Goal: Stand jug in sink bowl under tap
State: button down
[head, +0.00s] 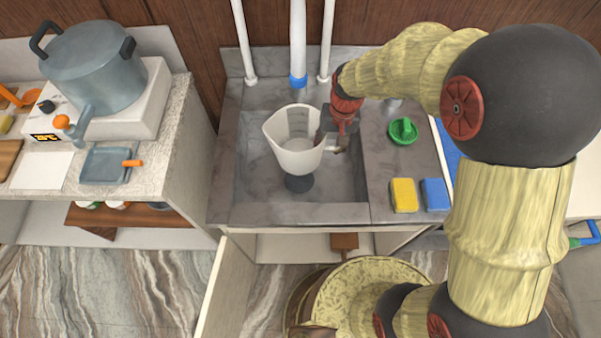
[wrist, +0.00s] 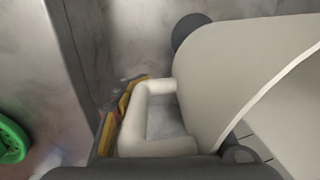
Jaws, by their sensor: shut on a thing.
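The jug (head: 296,150) is cream-white with a spout on the left and marks inside. In the head view it is upright in or over the sink bowl (head: 347,180); I cannot tell whether it touches the bottom. My gripper (head: 338,146) is at the jug's right side, shut on its handle. In the wrist view the jug (wrist: 225,75) fills the right, and its handle (wrist: 150,118) lies at my gripper (wrist: 125,125), whose fingers are partly hidden. The tap (head: 298,60) is a white pipe with a blue end, behind the jug.
A dark round drain piece (head: 299,183) shows below the jug. A large pot (head: 95,65) stands on the left counter. An open cabinet door (head: 228,285) juts out below the sink.

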notch_tip(320, 180, down, 10)
jog(key=b, duration=0.4)
jog(key=shift+f, duration=0.15)
jog(key=c, duration=1.1)
grip_release()
jog(key=shift+o, duration=0.2)
jog(key=r+p, duration=0.1)
jog(key=r, duration=0.3)
jog(key=r+p, duration=0.2)
jog(key=r, duration=0.2)
jog(key=d+r+p, duration=0.1)
jog(key=r, duration=0.3)
jog(key=shift+d+r, duration=0.1)
jog(key=shift+r, duration=0.1)
